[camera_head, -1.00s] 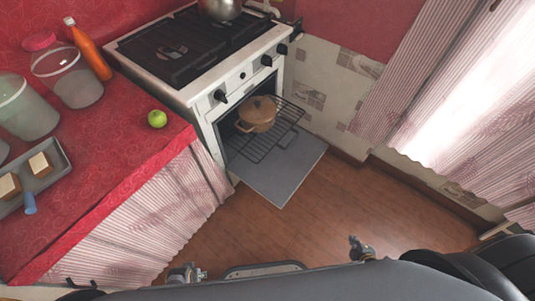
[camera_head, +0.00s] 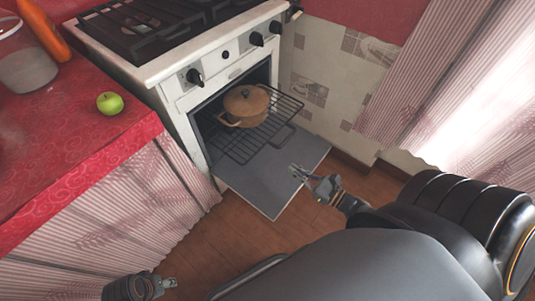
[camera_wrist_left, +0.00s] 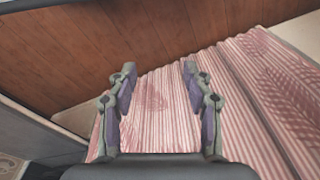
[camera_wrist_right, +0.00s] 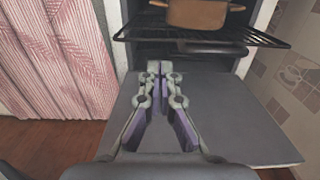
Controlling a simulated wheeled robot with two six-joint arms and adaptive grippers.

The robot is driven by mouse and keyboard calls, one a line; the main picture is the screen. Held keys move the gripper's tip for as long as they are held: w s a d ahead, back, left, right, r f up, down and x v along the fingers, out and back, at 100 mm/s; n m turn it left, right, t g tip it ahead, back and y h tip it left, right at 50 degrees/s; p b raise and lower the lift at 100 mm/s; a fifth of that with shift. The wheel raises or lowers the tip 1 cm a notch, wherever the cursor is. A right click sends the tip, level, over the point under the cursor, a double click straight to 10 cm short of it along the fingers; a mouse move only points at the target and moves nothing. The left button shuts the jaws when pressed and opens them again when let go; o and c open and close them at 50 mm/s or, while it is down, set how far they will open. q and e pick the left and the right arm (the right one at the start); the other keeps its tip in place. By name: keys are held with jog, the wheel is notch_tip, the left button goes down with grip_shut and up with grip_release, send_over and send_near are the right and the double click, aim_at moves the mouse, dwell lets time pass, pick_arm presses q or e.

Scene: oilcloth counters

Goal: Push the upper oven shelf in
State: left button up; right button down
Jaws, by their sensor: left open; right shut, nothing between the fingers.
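The upper oven shelf (camera_head: 278,125) is a black wire rack that sticks out of the open oven over its lowered door (camera_head: 262,185). A brown lidded pot (camera_head: 246,106) stands on the rack, partly inside the oven. The rack also shows at the top of the right wrist view (camera_wrist_right: 205,37). My right gripper (camera_head: 298,172) is shut and empty, in front of the rack and above the door, apart from the rack. My left gripper (camera_wrist_left: 158,72) is open and empty, low beside the striped curtain under the counter; it shows at the lower left of the head view.
A white stove (camera_head: 165,68) with dark knobs holds the oven. A red counter (camera_head: 60,140) with a green apple (camera_head: 110,103) stands to the left. Striped curtain (camera_head: 130,215) hangs below it. Tiled wall and window curtain are at right; wooden floor (camera_head: 245,238) is open in front.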

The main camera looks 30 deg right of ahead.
aim_at(262, 148)
jog(key=b+x, duration=0.5)
jog(key=x, duration=0.5)
jog(key=shift+w+f, duration=0.15)
jog(key=shift+w, duration=0.05)
jog(key=shift+w+a, duration=0.25)
jog(key=shift+w, duration=0.25)
pick_arm(q)
jog(key=d, duration=0.1)
jog(key=d+t, duration=0.1)
jog(key=f+t+h, duration=0.1)
jog(key=shift+w+d, duration=0.3)
jog(key=shift+d, duration=0.1)
jog(key=shift+r, duration=0.1)
